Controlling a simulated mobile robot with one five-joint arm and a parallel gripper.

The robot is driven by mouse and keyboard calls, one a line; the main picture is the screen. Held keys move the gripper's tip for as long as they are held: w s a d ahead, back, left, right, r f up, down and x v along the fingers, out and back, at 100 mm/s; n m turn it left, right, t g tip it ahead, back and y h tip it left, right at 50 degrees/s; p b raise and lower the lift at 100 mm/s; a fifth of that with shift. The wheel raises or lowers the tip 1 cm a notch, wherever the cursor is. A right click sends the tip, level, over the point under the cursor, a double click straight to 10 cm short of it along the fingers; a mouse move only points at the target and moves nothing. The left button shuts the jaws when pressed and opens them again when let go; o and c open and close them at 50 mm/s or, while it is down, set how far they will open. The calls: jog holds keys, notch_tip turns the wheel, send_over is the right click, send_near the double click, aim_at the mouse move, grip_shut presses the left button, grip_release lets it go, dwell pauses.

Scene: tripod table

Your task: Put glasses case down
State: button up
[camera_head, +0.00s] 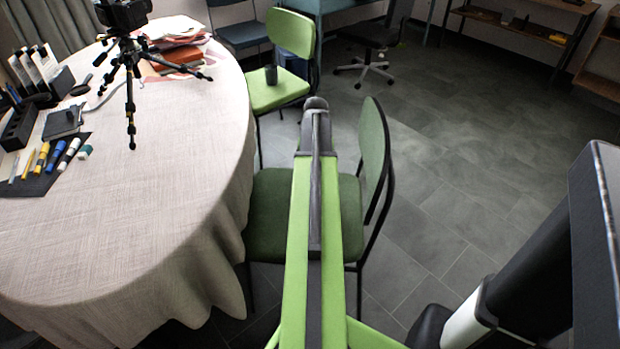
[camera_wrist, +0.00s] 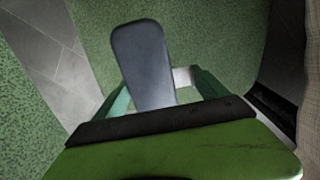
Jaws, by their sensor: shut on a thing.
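The glasses case (camera_wrist: 142,62) is a smooth, dark blue-grey, rounded long shape in the wrist view. It is held between the green fingers of my gripper (camera_wrist: 160,85), and its lower end is hidden behind the dark edge of the gripper body. Behind the case is the green speckled seat of a chair; I cannot tell the gap between them. In the head view my green arm reaches forward over the near green chair (camera_head: 272,215), beside the table. The fingers are not clear there.
The round table (camera_head: 150,225) with a pale cloth is on the left; its front part is bare. A camera tripod (camera_head: 130,85), markers (camera_head: 42,158) and papers (camera_head: 170,32) stand or lie farther back. Open tiled floor lies right.

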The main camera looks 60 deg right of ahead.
jog(key=d+r, duration=0.1)
jog(key=d+r+p, duration=0.1)
jog(key=d, duration=0.1)
jog(key=d+r+p, duration=0.1)
jog(key=d, duration=0.1)
jog(key=shift+w+d+r, duration=0.15)
jog(key=shift+w+d, duration=0.1)
jog(key=shift+w, duration=0.05)
